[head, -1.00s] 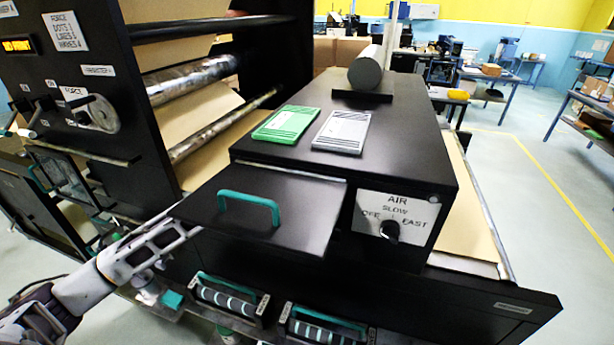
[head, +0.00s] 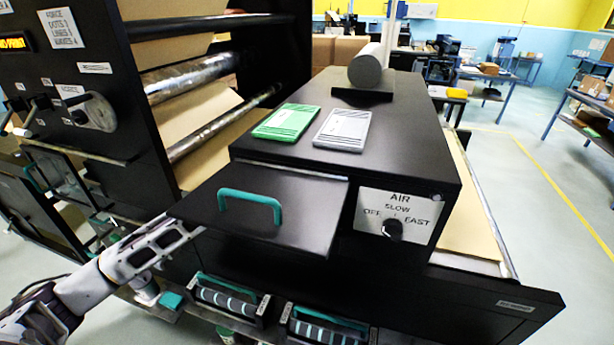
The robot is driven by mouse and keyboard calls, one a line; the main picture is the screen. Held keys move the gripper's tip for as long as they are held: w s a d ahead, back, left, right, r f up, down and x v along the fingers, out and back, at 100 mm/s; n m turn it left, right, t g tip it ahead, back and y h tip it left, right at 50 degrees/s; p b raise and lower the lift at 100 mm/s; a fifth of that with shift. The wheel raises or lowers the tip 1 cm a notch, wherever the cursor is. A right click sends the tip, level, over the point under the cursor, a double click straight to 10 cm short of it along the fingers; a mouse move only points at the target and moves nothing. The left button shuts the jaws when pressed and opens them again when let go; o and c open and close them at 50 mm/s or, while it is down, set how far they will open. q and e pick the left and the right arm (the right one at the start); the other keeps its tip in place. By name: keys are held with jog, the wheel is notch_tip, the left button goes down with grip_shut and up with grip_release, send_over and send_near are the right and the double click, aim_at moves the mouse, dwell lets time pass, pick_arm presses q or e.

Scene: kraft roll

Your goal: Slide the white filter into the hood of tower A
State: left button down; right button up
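The white filter (head: 342,129), a flat pale grey-white slatted panel, lies on top of the black hood (head: 400,150). A similar green filter (head: 287,121) lies just left of it. On the hood's front, a black flap (head: 250,208) with a teal handle stands tilted outward. I cannot read a tower letter on the hood. My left gripper (head: 182,232) is at the flap's lower left corner, and its fingertips are partly hidden there. I cannot tell whether it touches the flap or is open. My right gripper is not in view.
An AIR dial panel (head: 397,216) sits right of the flap. A dark grey roll (head: 366,68) stands at the hood's back. Rollers with kraft paper (head: 207,120) and a control panel are at left. Two teal-framed cartridges (head: 232,297) sit below the flap. Open floor lies at right.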

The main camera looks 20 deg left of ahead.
pick_arm(q)
jog(key=c, duration=1.4)
grip_release()
jog(key=shift+r+p, duration=0.3)
jog(key=shift+r, duration=0.1)
